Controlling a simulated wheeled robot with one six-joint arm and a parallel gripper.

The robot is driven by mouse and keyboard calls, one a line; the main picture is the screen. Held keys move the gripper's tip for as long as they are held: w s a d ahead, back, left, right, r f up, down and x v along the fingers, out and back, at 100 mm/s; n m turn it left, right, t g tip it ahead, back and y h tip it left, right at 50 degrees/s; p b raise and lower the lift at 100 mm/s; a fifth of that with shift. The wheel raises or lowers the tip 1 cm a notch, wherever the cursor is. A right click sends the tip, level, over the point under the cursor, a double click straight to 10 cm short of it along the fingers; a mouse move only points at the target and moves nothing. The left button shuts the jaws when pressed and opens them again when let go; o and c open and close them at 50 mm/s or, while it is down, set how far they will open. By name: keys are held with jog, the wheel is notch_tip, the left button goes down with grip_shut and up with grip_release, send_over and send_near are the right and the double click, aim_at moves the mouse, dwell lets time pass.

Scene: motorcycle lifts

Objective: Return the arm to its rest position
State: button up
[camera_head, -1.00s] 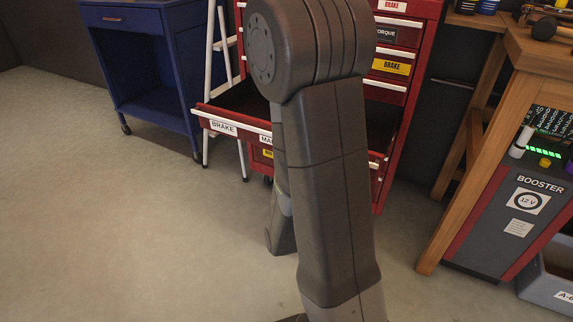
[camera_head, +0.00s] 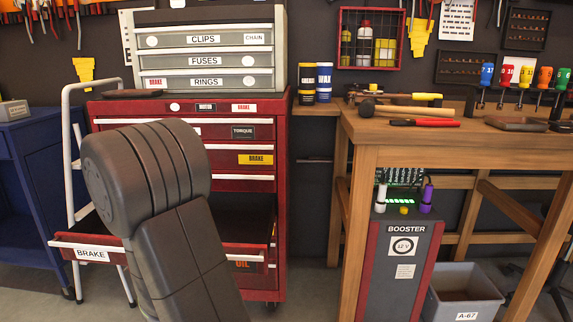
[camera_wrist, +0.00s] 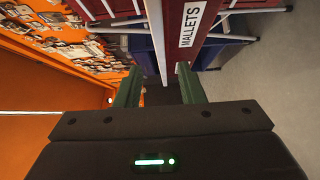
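My arm (camera_head: 165,200) rises in the lower left of the head view, its dark links folded at a round joint and leaning left. It stands in front of the red tool cabinet (camera_head: 265,205) and hides part of it. My gripper (camera_wrist: 160,78) shows only in the wrist view. A red drawer front labelled MALLETS (camera_wrist: 190,28) is beyond the fingers in that view; I cannot tell how far away.
A low drawer labelled BRAKE (camera_head: 90,252) sticks out of the cabinet beside my arm. A white ladder (camera_head: 72,150) and a blue cart (camera_head: 30,190) stand left. At right are a wooden workbench (camera_head: 470,142), a booster unit (camera_head: 403,265) and a grey bin (camera_head: 462,290).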

jog(key=shift+b+x, duration=0.5)
jog(key=shift+x, duration=4)
jog(key=shift+r, duration=0.1)
